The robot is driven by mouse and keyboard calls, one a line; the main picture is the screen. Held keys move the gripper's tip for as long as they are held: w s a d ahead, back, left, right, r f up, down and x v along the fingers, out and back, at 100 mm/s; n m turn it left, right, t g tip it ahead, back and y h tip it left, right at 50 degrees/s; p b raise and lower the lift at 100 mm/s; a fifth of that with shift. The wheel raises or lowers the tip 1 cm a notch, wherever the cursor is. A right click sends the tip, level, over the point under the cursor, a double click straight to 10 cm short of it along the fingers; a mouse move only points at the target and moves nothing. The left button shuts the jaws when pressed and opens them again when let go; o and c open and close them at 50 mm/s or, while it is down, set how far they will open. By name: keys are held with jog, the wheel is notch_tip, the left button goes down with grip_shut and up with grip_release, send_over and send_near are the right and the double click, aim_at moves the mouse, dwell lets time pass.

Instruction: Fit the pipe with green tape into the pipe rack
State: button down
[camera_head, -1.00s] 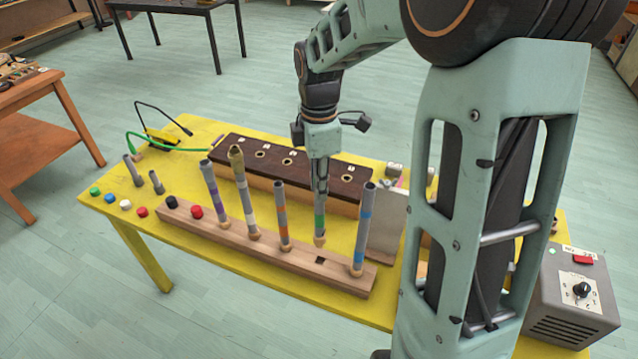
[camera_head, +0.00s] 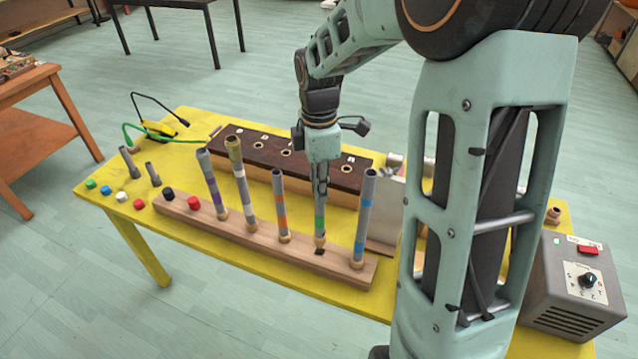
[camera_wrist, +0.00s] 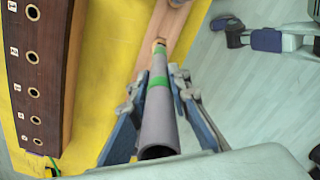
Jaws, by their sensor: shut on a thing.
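The pipe with green tape (camera_head: 320,222) is grey and upright, with a tan tip at its lower end. My gripper (camera_head: 320,194) is shut around its upper part. The light wooden pipe rack (camera_head: 250,238) stands below, with several other taped pipes upright in it. The pipe's tip is beside or just over a dark square hole (camera_head: 319,251) in the rack, which shows partly below it. In the wrist view the green-taped pipe (camera_wrist: 158,110) runs between the fingers toward the rack (camera_wrist: 176,22); whether the tip touches the rack is unclear.
Behind is a dark block with labelled holes (camera_head: 345,178). Coloured caps lie at the left of the yellow table (camera_head: 160,233). A grey box (camera_head: 572,295) stands right.

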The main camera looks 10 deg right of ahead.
jog(key=shift+f, duration=0.7)
dwell(1.6)
jog(key=shift+f+b, duration=0.9)
jog(key=shift+f, duration=0.85)
jog(key=c, duration=1.7)
grip_release()
jog(key=shift+c, duration=0.2)
notch_tip(320, 180, up, 12)
